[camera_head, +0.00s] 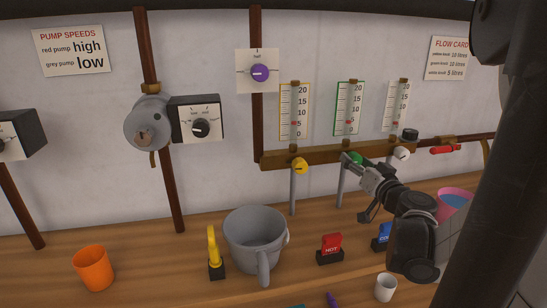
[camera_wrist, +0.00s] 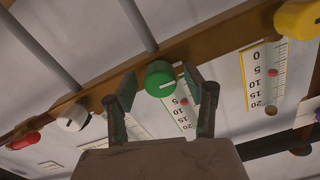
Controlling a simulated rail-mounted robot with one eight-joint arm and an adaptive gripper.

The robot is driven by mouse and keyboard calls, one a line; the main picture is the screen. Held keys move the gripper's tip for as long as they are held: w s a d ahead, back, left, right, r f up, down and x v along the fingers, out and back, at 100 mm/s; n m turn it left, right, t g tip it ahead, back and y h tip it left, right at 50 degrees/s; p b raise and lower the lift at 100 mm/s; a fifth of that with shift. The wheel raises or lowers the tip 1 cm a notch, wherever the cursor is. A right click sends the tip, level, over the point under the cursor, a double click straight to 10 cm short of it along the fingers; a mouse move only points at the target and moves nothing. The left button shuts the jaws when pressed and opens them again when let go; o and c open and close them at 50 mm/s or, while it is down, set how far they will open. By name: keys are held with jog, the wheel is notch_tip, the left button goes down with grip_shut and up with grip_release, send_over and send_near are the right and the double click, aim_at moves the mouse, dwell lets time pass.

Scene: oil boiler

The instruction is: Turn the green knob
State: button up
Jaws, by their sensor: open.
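The green knob (camera_wrist: 160,78) sits on the brown manifold bar (camera_wrist: 190,45) in the wrist view, between my gripper's two fingers. In the head view the green knob (camera_head: 356,158) is partly hidden by my gripper (camera_head: 350,163), which reaches it from the lower right. My gripper (camera_wrist: 163,92) is open, one finger on each side of the knob. The right finger looks close to the knob; a gap shows at the left finger. I cannot tell whether either touches. The green-edged gauge (camera_head: 348,108) above has its red marker near 5.
A yellow knob (camera_head: 300,166) and a white knob (camera_head: 401,154) flank the green one on the same bar. Thin grey pipes hang below. A grey jug (camera_head: 254,240), orange cup (camera_head: 94,268), red HOT block (camera_head: 331,248) and white cup (camera_head: 385,287) stand on the wooden counter.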

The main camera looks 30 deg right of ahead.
jog(key=shift+w+d, duration=0.1)
jog(key=shift+w, duration=0.2)
jog(key=shift+c, duration=0.2)
jog(key=c, duration=1.1)
jog(key=shift+m, duration=0.3)
jog(key=m, duration=1.2)
jog(key=shift+m, duration=0.4)
